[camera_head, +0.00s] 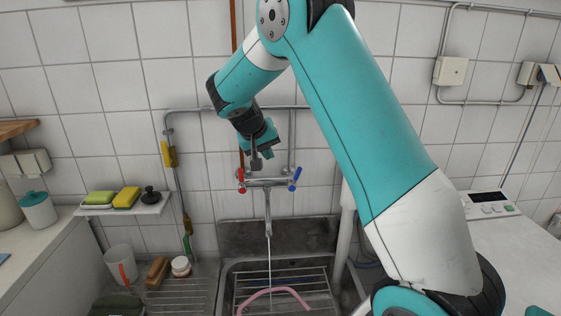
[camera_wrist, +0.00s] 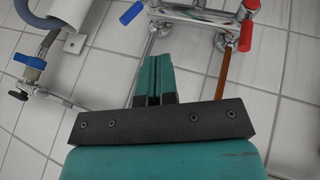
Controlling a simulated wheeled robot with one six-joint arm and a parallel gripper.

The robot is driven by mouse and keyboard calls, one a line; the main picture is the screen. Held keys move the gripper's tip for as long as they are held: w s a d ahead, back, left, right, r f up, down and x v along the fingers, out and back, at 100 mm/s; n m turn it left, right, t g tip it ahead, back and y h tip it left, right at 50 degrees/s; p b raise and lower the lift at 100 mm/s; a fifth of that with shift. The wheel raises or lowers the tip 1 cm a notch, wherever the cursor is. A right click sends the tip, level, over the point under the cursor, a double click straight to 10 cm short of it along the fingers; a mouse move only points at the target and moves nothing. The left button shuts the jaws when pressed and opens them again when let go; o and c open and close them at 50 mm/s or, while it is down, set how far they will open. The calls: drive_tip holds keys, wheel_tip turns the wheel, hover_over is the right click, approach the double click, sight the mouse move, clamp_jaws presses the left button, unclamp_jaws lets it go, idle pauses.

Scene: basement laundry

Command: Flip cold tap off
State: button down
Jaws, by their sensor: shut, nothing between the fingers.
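A wall-mounted mixer tap (camera_head: 266,182) is above the sink, with a red lever (camera_head: 241,178) on its left and a blue lever (camera_head: 296,175) on its right. A thin stream of water (camera_head: 269,255) falls from its spout. In the wrist view the blue lever (camera_wrist: 132,13) is at the top, left of centre, and the red lever (camera_wrist: 246,35) is upper right. My gripper (camera_head: 258,150) is above the mixer, closer to the red side in the head view. Its fingers (camera_wrist: 153,60) are shut and empty, below the mixer in the wrist view, apart from both levers.
A pink hose (camera_head: 272,292) lies on the rack in the sink. A shelf (camera_head: 125,208) with sponges is on the left. Another valve with a blue handle (camera_wrist: 27,56) is at the left of the wrist view. Grey pipes run along the tiled wall. My arm hides part of the right side.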

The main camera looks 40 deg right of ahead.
sight(299, 172)
drive_tip(key=s+d+r+p+x, duration=0.1)
drive_tip(key=p+x, duration=0.3)
drive_tip(key=x, duration=0.7)
drive_tip(key=shift+s+d+f+p, duration=0.3)
drive_tip(key=shift+s+d, duration=0.2)
drive_tip(key=shift+d, duration=0.3)
drive_tip(key=shift+s+d+t+y+b, duration=0.2)
drive_tip(key=shift+d+t+y+b, duration=0.1)
drive_tip(key=shift+y+b, duration=0.15)
drive_tip(key=shift+s+d+f+m+t+y+b, duration=0.2)
drive_tip(key=shift+s+d+m+t+y+b, duration=0.55)
drive_tip(key=shift+b, duration=0.5)
drive_tip(key=s+d+f+m+t+y+b, duration=0.1)
drive_tip(key=s+d+f+t+y+b, duration=0.1)
drive_tip(key=d+f+t+y+b, duration=0.2)
drive_tip(key=shift+s+t+y+b, duration=0.45)
drive_tip(key=shift+y+b, duration=0.75)
drive_tip(key=shift+b, duration=0.3)
drive_tip(key=shift+f, duration=0.25)
drive_tip(key=shift+m, duration=0.25)
